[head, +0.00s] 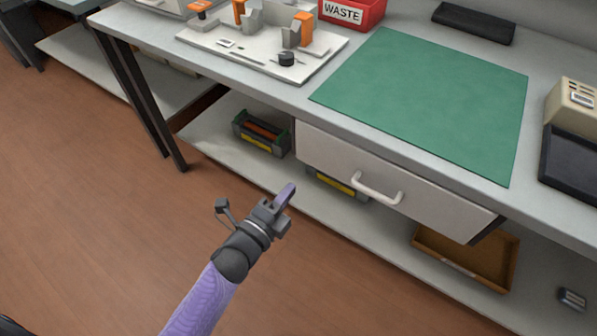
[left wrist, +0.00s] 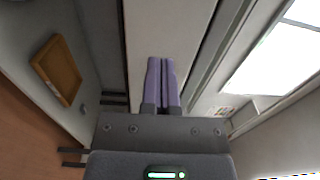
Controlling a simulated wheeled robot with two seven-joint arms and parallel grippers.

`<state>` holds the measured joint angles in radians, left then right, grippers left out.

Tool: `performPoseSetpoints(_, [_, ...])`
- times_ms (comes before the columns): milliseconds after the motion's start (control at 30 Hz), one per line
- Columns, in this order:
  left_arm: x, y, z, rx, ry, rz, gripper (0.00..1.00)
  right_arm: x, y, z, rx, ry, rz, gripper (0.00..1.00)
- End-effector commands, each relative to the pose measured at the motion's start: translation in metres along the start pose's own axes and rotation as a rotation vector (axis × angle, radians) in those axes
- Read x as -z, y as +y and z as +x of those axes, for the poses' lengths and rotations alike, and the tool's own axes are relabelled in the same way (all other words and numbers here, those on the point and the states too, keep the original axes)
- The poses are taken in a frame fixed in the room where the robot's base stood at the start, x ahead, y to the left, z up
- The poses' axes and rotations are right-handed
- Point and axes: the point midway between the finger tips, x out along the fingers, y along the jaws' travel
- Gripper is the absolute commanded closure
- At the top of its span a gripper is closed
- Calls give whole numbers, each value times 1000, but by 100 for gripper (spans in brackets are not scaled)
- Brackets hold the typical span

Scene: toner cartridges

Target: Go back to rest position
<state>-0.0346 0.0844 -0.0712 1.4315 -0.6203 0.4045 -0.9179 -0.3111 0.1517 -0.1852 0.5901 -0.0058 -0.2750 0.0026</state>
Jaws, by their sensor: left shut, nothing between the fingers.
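My left gripper (head: 285,194) is in front of the workbench, left of the drawer handle in the head view. It is shut and empty. Its two purple fingers lie side by side in the left wrist view (left wrist: 161,82), in front of the pale drawer face. In the head view the fingers are apart from the drawer handle (head: 377,188). My right gripper is in neither view.
The drawer (head: 395,182) is shut under the bench top. The bench holds a green mat (head: 430,100), a red waste bin (head: 352,12) and a white fixture board (head: 262,58). Below, the shelf holds toner cartridges (head: 262,132) and a brown tray (head: 465,257). Floor at left is clear.

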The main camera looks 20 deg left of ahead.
Motion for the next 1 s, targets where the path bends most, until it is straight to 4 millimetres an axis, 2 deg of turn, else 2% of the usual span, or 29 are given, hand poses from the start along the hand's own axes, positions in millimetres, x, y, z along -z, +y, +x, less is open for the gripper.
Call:
performPoseSetpoints(100, [0,-2,-24,-2,-1,-1,100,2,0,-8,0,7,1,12])
performPoseSetpoints(200, [0,-1,-38,-1,-1,0,100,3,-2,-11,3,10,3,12])
performPoseSetpoints(433, [0,4,-47,-16,-6,-18,100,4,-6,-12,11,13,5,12])
performPoseSetpoints(467, [-1,9,-50,-42,-16,-50,100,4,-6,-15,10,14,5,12])
performPoseSetpoints(567, [-3,58,-80,-254,-119,-298,100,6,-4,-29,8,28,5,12])
performPoseSetpoints(600, [-2,86,-104,-378,-198,-439,100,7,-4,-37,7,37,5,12])
performPoseSetpoints(667, [2,129,-153,-573,-352,-651,100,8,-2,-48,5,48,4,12])
performPoseSetpoints(700, [6,152,-189,-690,-469,-772,100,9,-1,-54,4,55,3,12])
performPoseSetpoints(767, [13,177,-246,-844,-655,-922,100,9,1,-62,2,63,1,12])
performPoseSetpoints(800, [18,188,-282,-929,-779,-999,100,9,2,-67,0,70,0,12])
performPoseSetpoints(900, [30,200,-360,-1079,-1058,-1123,100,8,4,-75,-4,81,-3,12])
performPoseSetpoints(1000, [37,200,-409,-1155,-1250,-1175,100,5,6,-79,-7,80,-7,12])
